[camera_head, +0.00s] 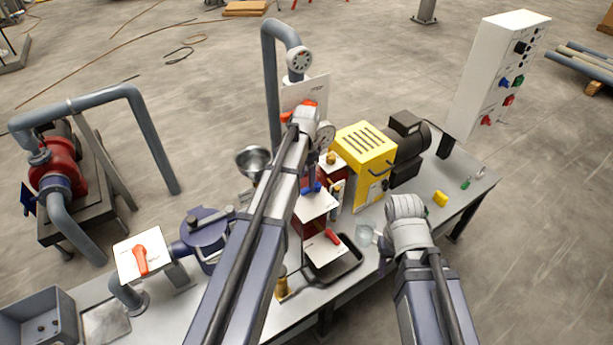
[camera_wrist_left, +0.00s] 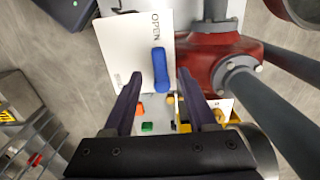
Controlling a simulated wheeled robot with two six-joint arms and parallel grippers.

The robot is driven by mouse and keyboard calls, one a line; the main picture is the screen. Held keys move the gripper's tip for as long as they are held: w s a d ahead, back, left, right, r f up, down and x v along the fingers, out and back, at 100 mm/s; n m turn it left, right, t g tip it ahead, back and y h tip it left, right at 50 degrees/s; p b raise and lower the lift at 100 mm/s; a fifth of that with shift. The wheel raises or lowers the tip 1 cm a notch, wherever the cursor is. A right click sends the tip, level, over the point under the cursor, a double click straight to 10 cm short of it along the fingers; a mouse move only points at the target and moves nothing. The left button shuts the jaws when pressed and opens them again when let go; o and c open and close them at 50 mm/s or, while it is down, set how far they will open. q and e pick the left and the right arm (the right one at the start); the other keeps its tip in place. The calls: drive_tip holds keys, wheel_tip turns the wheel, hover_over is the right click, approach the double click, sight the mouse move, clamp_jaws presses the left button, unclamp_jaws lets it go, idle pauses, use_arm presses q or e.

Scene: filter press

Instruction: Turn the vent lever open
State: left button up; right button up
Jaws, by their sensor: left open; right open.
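A blue lever (camera_wrist_left: 161,66) on a white plate (camera_wrist_left: 125,45) marked OPEN shows in the left wrist view. A blue lever (camera_head: 313,187) is also on a white plate in the middle of the bench in the head view. My left gripper (camera_wrist_left: 160,82) is open; in its wrist view, the lever lies in line with the gap between the fingers. I cannot tell whether they touch it. My left arm hides much of that gripper in the head view. My right gripper (camera_head: 384,248) is open and low over the right part of the bench, partly hidden by its wrist.
A yellow pump housing (camera_head: 366,150) and a clear cup (camera_head: 365,235) are near my right arm. A black tray (camera_head: 345,268) lies in front. A pressure gauge (camera_head: 325,136) is near my left wrist.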

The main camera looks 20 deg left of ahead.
sight(307, 189)
use_arm(q)
wheel_tip(307, 189, up, 4)
drive_tip(key=shift+f+p, duration=0.25)
drive_tip(key=shift+p, duration=0.95)
use_arm(e)
wheel_tip(307, 189, up, 3)
drive_tip(key=shift+r, duration=0.2)
use_arm(q)
drive_tip(key=shift+f, duration=0.1)
drive_tip(key=shift+s+d+f, duration=0.1)
drive_tip(key=shift+s+d, duration=0.05)
drive_tip(key=shift+d, duration=0.05)
drive_tip(key=s+d+f+n+b, duration=0.2)
drive_tip(key=s+d+f+b, duration=0.2)
drive_tip(key=s+d, duration=0.5)
drive_tip(key=s+d+f+n+y+b, duration=0.1)
drive_tip(key=s+d+f+b, duration=0.3)
drive_tip(key=s+d, duration=0.5)
drive_tip(key=s+n, duration=0.1)
drive_tip(key=s, duration=0.4)
drive_tip(key=shift+f+b, duration=0.15)
drive_tip(key=shift+b, duration=0.25)
use_arm(e)
wheel_tip(307, 189, down, 9)
drive_tip(key=shift+r, duration=0.15)
